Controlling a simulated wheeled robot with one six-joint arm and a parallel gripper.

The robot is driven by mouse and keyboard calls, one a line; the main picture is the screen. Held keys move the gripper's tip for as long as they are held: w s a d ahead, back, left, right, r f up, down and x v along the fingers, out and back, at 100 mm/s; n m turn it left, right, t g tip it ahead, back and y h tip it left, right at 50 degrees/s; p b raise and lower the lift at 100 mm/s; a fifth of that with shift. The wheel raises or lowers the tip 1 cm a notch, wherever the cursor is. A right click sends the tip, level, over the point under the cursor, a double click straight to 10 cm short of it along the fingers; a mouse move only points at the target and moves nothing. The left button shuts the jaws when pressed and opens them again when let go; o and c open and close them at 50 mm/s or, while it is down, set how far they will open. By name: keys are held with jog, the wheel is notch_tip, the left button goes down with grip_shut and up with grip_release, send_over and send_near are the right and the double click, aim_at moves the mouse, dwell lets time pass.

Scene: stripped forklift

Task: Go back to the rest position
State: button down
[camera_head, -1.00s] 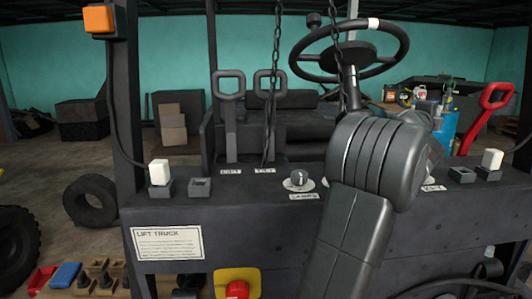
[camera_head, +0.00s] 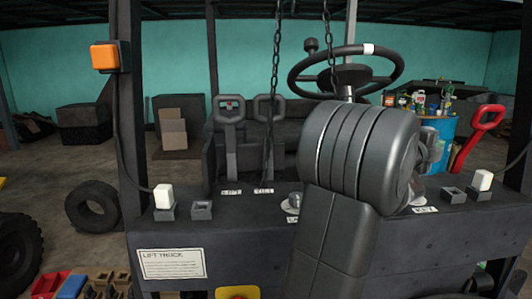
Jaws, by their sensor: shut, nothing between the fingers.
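My arm (camera_head: 362,150) rises from the bottom of the head view in front of the forklift's dark control panel (camera_head: 250,240). Its thick ribbed joint covers part of the steering wheel's column and the panel's middle right. My gripper is not to be made out; the arm hides it or it is out of frame. The panel carries two upright levers (camera_head: 231,140) at the left and a round knob (camera_head: 292,204), now partly behind my arm. The steering wheel (camera_head: 345,75) stands behind the arm.
Chains (camera_head: 276,90) hang down before the levers. A red handle (camera_head: 483,130) and a blue drum (camera_head: 440,135) with bottles stand at the right. An orange lamp (camera_head: 104,57) sits on the left post. Tyres (camera_head: 93,206) lie on the floor at left.

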jog(key=s+b+v, duration=0.1)
jog(key=v, duration=0.6)
jog(key=shift+s+b, duration=0.2)
jog(key=shift+b, duration=0.2)
jog(key=shift+d, duration=0.1)
